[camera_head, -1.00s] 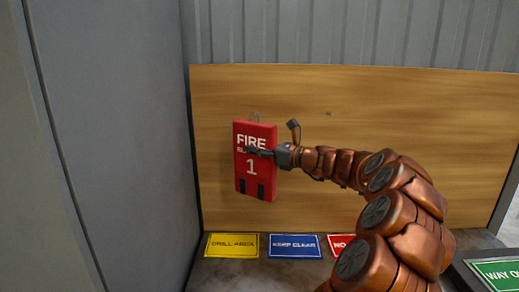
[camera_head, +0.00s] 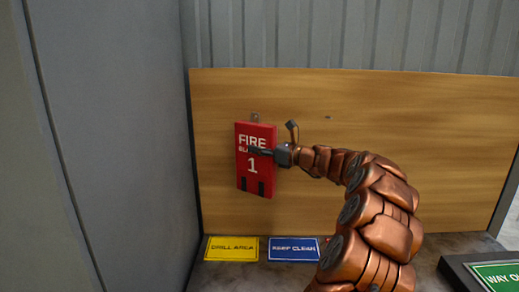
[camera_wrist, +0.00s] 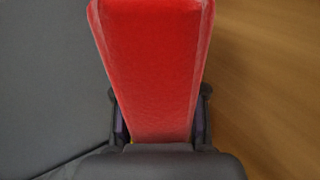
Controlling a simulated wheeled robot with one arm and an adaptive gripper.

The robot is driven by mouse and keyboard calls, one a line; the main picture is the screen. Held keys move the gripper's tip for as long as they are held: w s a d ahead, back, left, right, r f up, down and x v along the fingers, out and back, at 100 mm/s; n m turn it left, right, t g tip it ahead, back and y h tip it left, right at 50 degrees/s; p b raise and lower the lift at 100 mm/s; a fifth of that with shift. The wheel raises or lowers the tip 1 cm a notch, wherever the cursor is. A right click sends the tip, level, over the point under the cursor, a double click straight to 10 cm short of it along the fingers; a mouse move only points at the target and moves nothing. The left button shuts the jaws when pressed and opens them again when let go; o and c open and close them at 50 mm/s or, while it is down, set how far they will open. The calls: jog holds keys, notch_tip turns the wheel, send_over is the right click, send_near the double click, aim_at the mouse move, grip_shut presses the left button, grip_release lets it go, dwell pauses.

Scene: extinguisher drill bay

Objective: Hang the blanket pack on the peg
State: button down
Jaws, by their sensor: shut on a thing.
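The red blanket pack (camera_head: 253,174), marked "FIRE" and "1", hangs upright in front of the wooden board (camera_head: 420,130), toward its left side. A small grey loop (camera_head: 255,117) sticks up from its top edge. My gripper (camera_head: 262,152) is shut on the pack, coming in from the right. In the wrist view the pack (camera_wrist: 152,60) fills the middle between the two dark fingers. I cannot tell whether the loop is around a peg, or whether the pack touches the board. A small dark spot (camera_head: 328,117) on the board lies right of the pack; its nature is unclear.
A yellow "drill area" sign (camera_head: 231,249) and a blue "keep clear" sign (camera_head: 293,249) lie below the board. A green sign (camera_head: 497,275) is at the lower right. A grey wall panel (camera_head: 110,130) stands close on the left. The board's right side is bare.

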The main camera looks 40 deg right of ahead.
jog(key=shift+w+d+r+p, duration=0.4)
jog(key=shift+w+d+p, duration=0.1)
jog(key=shift+d, duration=0.15)
jog(key=shift+w+d+f+p, duration=0.15)
jog(key=shift+d+f+p, duration=0.15)
jog(key=shift+p, duration=0.2)
jog(key=shift+f, duration=0.1)
jog(key=shift+a+f, duration=0.1)
jog(key=shift+a, duration=0.15)
